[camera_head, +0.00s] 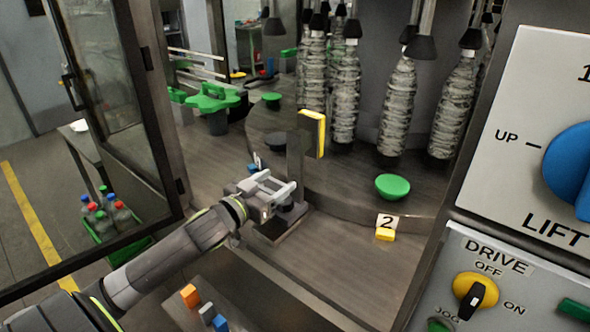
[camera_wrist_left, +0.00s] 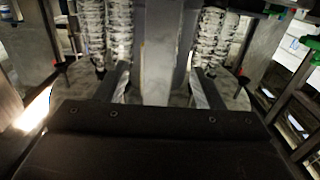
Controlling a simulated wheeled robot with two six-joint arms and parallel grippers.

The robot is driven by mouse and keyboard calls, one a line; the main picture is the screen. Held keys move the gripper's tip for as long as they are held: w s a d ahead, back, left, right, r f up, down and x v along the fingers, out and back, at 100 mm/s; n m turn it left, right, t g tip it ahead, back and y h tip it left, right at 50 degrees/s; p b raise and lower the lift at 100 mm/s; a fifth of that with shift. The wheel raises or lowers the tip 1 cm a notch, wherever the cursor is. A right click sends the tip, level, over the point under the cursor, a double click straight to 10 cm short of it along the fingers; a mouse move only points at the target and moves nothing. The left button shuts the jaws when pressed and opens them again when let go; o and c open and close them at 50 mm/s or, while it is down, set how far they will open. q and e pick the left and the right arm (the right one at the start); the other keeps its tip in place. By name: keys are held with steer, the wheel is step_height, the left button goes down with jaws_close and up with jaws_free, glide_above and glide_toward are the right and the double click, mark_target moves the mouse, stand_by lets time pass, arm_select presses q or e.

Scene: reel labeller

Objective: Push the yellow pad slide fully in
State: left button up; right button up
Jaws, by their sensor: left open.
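A yellow pad (camera_head: 314,133) is mounted upright at the top of a grey post, at the edge of the round machine table. My left gripper (camera_head: 287,194) is open beside the lower part of this post, below the pad. In the left wrist view the two fingers of my left gripper (camera_wrist_left: 160,88) stand apart, with a grey upright (camera_wrist_left: 157,50) seen between them. I cannot tell whether the fingers touch it. The yellow pad is not clearly visible in the wrist view. My right gripper is in neither view.
Several clear bottles (camera_head: 345,95) hang under dark heads behind the pad. A green disc (camera_head: 392,187) and a small yellow block (camera_head: 385,234) by a "2" label are to the right. A control panel (camera_head: 500,270) fills the right side. An open door (camera_head: 115,110) stands left.

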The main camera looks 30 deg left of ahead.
mark_target(294, 169)
arm_select(q)
steer(key=w, duration=0.8)
steer(key=shift+d, duration=0.35)
jaws_close()
steer(key=shift+w, duration=0.6)
steer(key=shift+w+d+b, duration=0.1)
steer(key=shift+w+b, duration=0.45)
steer(key=shift+w, duration=0.3)
steer(key=shift+r, duration=0.15)
